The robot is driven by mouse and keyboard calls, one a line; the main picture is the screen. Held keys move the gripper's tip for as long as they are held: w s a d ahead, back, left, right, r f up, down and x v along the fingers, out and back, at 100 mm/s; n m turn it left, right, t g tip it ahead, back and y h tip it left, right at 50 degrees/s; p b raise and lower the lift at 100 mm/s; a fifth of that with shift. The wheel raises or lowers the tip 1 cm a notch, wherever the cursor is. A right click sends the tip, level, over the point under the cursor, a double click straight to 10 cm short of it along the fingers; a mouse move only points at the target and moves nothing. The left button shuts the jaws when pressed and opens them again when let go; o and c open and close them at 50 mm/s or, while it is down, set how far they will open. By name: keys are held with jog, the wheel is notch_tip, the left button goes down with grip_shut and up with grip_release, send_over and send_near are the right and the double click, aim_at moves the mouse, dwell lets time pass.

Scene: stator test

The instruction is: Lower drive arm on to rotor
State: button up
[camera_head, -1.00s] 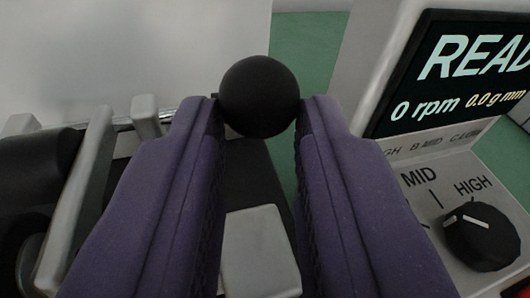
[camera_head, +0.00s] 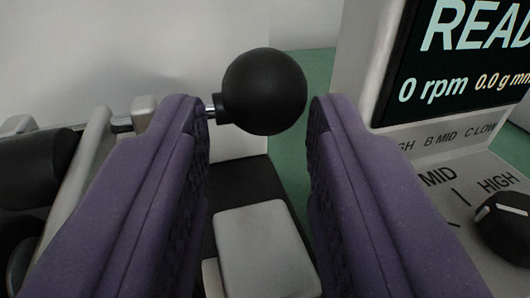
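A black ball knob (camera_head: 265,91) with a short black collar stands between the tips of my gripper (camera_head: 259,108). My two purple fingers are apart, with a gap on the ball's right and the collar close to the left fingertip. A thin metal rod (camera_head: 209,112) runs left from the collar and passes behind the left finger. A light grey bar (camera_head: 88,150) and a bracket (camera_head: 143,108) show to the left, probably part of the drive arm. A black cylinder (camera_head: 35,167) lies at the far left. I cannot tell whether the rotor is in view.
A grey console stands at the right, with a display (camera_head: 455,75) reading "READ…", 0 rpm and 0.0 g mm. A black selector knob (camera_head: 508,225) is near HIGH. A pale grey block (camera_head: 265,250) lies below, between my fingers. Green floor (camera_head: 300,85) shows behind.

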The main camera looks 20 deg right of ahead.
jog(key=shift+o, duration=0.8)
jog(key=shift+w, duration=0.15)
jog(key=p+v, duration=0.2)
jog(key=v, duration=0.6)
